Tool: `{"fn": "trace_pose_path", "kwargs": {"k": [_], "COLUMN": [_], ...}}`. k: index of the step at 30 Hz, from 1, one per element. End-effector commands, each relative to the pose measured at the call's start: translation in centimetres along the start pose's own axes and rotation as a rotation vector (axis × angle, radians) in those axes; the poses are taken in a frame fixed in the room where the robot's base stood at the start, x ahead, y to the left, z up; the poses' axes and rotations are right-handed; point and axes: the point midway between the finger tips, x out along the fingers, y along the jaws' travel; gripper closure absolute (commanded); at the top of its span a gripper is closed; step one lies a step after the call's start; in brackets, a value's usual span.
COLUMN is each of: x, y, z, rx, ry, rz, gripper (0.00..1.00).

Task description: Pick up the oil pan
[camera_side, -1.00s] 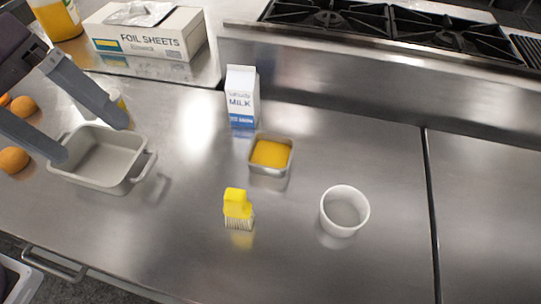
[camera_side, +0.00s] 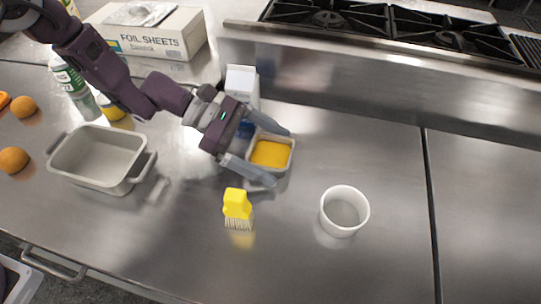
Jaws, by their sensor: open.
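The oil pan is a small square metal pan (camera_side: 288,165) holding yellow oil, on the steel counter in the middle of the view. My gripper (camera_side: 281,157) is open, reaching in from the left. One finger shows at the pan's far side and the other at its near left side. I cannot tell whether either finger touches the pan. The pan's left edge is partly hidden by my gripper.
A milk carton (camera_side: 241,80) stands just behind my gripper, partly covered by it. A yellow brush (camera_side: 237,205) lies in front, and a white bowl (camera_side: 344,212) sits to the right. A grey baking dish (camera_side: 98,158) is at left. The right counter is clear.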

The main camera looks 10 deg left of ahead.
Motion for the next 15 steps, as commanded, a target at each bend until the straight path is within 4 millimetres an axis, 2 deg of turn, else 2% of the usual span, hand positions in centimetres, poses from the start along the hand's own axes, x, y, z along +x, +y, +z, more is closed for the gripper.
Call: {"fn": "trace_pose_path", "kwargs": {"k": [7,15], "x": [0.24,0.21], "y": [0.03,0.02], "z": [0.03,0.02], "rx": [0.002,0.002], "ry": [0.0,0.0], "rz": [0.001,0.001], "gripper": [0.04,0.57]}}
